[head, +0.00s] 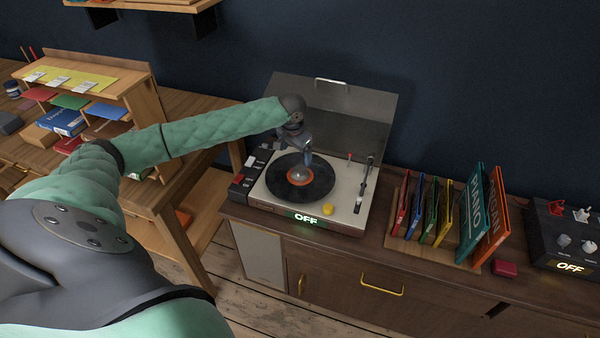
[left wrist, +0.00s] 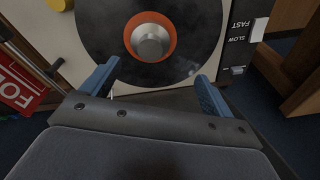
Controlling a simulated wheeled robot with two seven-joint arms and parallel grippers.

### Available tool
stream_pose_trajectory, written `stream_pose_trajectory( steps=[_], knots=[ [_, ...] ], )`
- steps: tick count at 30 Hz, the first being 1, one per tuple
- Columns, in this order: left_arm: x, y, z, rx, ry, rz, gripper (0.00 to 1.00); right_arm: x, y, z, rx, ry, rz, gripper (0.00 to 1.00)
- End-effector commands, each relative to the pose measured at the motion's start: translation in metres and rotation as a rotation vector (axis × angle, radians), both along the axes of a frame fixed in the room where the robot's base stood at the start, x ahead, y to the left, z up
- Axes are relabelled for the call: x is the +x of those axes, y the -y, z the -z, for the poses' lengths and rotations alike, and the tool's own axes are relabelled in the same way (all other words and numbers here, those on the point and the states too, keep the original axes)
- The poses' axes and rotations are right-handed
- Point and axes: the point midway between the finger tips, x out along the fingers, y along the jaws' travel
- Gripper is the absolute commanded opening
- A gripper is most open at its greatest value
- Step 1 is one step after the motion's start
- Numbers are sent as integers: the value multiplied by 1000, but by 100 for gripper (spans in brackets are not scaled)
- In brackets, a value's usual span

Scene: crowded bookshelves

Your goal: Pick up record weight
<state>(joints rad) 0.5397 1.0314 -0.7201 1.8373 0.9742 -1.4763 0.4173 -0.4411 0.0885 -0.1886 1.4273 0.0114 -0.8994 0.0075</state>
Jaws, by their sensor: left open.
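The record weight (left wrist: 150,42) is a silver, round, knob-like piece. It sits at the centre of the black record (left wrist: 93,35), on its orange label. The record lies on the turntable (head: 343,212), whose lid is raised. My left gripper (head: 304,167) is above the record's centre in the head view and partly hides the weight there. In the left wrist view my left gripper (left wrist: 158,70) is open, with its two blue fingers apart. The weight lies beyond the fingertips, with nothing between the fingers. My right gripper is not in view.
The raised lid (head: 330,105) stands behind the record. A tonearm (head: 362,185) is at the turntable's right, and a yellow knob (head: 326,211) at its front. Record sleeves (head: 470,215) stand in a rack to the right. A wooden desk (head: 190,115) is at the left.

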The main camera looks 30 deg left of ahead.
Motion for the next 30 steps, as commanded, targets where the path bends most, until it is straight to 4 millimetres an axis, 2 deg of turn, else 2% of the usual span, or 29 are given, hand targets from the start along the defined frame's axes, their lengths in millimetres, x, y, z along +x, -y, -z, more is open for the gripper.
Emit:
stream_pose_trajectory(
  steps=[8, 13, 20, 30],
  knots=[
    [-1, 8, 9, -72, -18, -114, 87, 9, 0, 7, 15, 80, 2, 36],
    [1, 8, 25, -71, -18, -116, 87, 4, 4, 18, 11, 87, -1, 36],
    [2, 9, 37, -71, -17, -115, 87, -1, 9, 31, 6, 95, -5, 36],
    [5, 12, 69, -70, -17, -113, 87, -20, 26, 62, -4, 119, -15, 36]
  ],
)
